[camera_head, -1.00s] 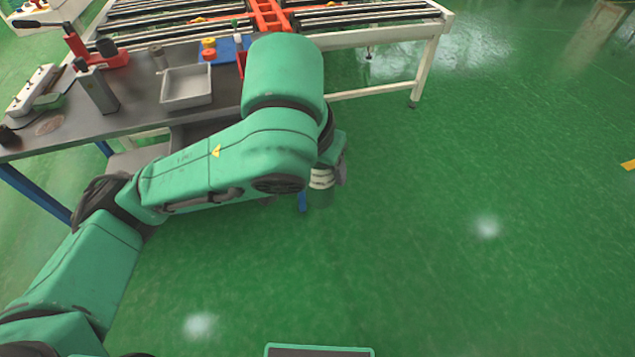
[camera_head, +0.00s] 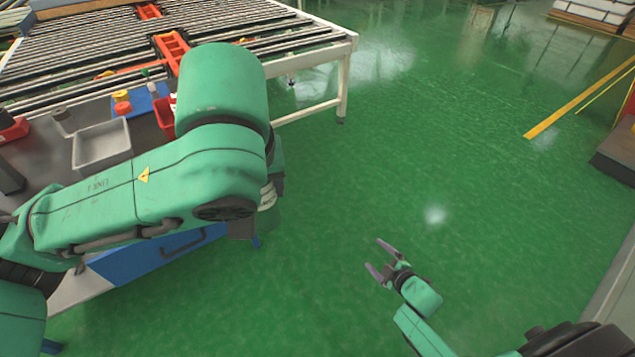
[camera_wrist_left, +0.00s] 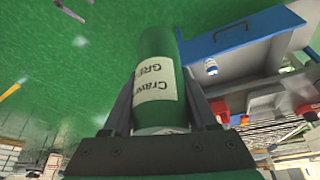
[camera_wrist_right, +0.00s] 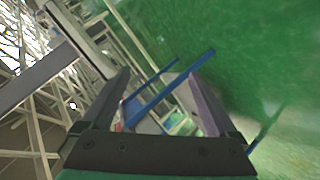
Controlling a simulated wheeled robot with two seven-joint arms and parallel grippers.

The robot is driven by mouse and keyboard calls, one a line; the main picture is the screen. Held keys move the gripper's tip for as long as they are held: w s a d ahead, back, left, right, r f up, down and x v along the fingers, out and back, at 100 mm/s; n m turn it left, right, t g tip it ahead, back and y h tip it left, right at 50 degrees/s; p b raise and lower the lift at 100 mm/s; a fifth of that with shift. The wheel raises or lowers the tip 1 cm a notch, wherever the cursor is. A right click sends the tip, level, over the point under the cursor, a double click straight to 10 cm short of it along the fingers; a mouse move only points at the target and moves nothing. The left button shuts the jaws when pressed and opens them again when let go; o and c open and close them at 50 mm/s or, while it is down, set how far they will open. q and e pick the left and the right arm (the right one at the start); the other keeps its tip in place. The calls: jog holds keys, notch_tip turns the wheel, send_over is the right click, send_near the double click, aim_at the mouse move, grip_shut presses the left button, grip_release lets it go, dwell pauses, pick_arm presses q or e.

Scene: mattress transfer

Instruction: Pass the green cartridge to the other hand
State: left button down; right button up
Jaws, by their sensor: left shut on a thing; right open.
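The green cartridge (camera_wrist_left: 156,50) is a cylinder with a pale label bearing dark print, seen in the left wrist view. My left gripper (camera_wrist_left: 160,103) is shut on it, with one finger on each side. In the head view my left arm hides most of that gripper, and only a small part of the cartridge shows below the wrist. My right gripper (camera_head: 377,256) is open and empty over the green floor, to the right of and lower in the picture than the left wrist. Its two parted fingers also show in the right wrist view (camera_wrist_right: 160,78), with nothing between them.
A workbench at the left holds a grey tray (camera_head: 102,146), a red bin (camera_head: 164,117) and a blue plate with red and yellow pieces. A roller conveyor (camera_head: 270,30) stands behind it. Open floor lies between and beyond my arms.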

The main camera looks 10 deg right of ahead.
jog(key=w+a+r+n+t+y, duration=0.1)
jog(key=w+a+r+n+y, duration=0.3)
jog(key=r, duration=0.6)
jog(key=w+a+r+n+t+y, duration=0.1)
jog(key=w+r+n+t+y, duration=0.1)
jog(key=r+n, duration=0.55)
jog(key=w+a+r+n+t+y, duration=0.1)
jog(key=w+a+r+n+y, duration=0.25)
jog(key=r, duration=0.75)
jog(key=s+a+r+n+g+y, duration=0.3)
jog(key=s+a+r+n+g, duration=0.4)
jog(key=n, duration=0.6)
jog(key=s+a+r+n+g+y, duration=0.45)
jog(key=s+r+n+g, duration=0.25)
jog(key=s+r+n, duration=0.4)
jog(key=w+a+f+n, duration=0.1)
jog(key=w+a, duration=0.2)
jog(key=a, duration=0.9)
jog(key=shift+a+h, duration=0.3)
jog(key=shift+h, duration=0.1)
jog(key=shift+w+f, duration=0.1)
jog(key=c, duration=1.3)
pick_arm(q)
jog(key=shift+c, duration=0.5)
grip_release()
pick_arm(e)
grip_shut()
